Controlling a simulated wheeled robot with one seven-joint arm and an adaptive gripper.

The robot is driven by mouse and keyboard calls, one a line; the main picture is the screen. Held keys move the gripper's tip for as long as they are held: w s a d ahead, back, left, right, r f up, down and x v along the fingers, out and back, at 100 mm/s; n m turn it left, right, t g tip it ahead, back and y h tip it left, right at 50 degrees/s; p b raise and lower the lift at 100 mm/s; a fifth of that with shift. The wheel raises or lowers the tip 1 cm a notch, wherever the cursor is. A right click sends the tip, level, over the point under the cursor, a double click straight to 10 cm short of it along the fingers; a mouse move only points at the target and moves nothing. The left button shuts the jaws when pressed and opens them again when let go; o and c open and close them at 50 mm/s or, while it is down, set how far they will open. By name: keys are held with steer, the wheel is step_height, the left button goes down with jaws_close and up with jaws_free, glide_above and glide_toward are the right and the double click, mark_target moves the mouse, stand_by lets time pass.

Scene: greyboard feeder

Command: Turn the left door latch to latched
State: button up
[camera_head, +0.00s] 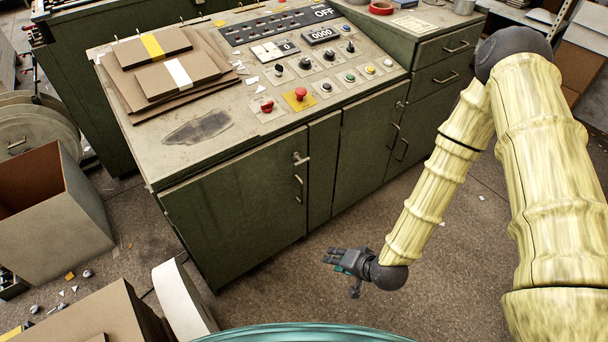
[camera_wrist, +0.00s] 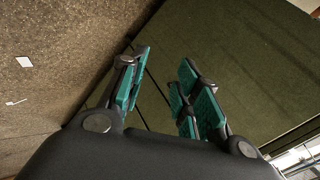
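The cabinet's left door (camera_head: 235,208) is dark green and looks shut. A small metal latch (camera_head: 301,158) sits near its upper right edge, with its lever lying roughly sideways toward the right. A bar handle (camera_head: 299,188) is below it on the same door. My gripper (camera_head: 332,258) is low in front of the cabinet, below and to the right of the latch and apart from it. In the wrist view my gripper (camera_wrist: 165,65) has its green-padded fingers spread, with nothing between them. Dark green panels (camera_wrist: 225,50) lie beyond; I cannot make out the latch there.
The cabinet top (camera_head: 225,120) holds stacked boards (camera_head: 165,60), a red button (camera_head: 301,93) and other controls. Right doors and drawers (camera_head: 445,50) have handles. An open box (camera_head: 45,215) stands left, a carton (camera_head: 95,320) at lower left. The floor (camera_head: 460,250) before the cabinet is mostly clear.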

steer(key=w+a+r+m+t+y+b, duration=0.1)
steer(key=w+a+m+t+b, duration=0.15)
steer(key=w, duration=0.35)
steer(key=w+a+r+m+t+y+b, duration=0.1)
steer(key=w+t+y+b, duration=0.15)
steer(key=w, duration=0.35)
steer(key=m+t+y+b, duration=0.2)
steer(key=t+b, duration=0.1)
steer(key=b, duration=0.2)
glide_toward(303, 163)
steer(key=x, duration=1)
steer(key=shift+w+a+f+b, duration=0.1)
steer(key=shift+w+b, duration=0.2)
jaws_close()
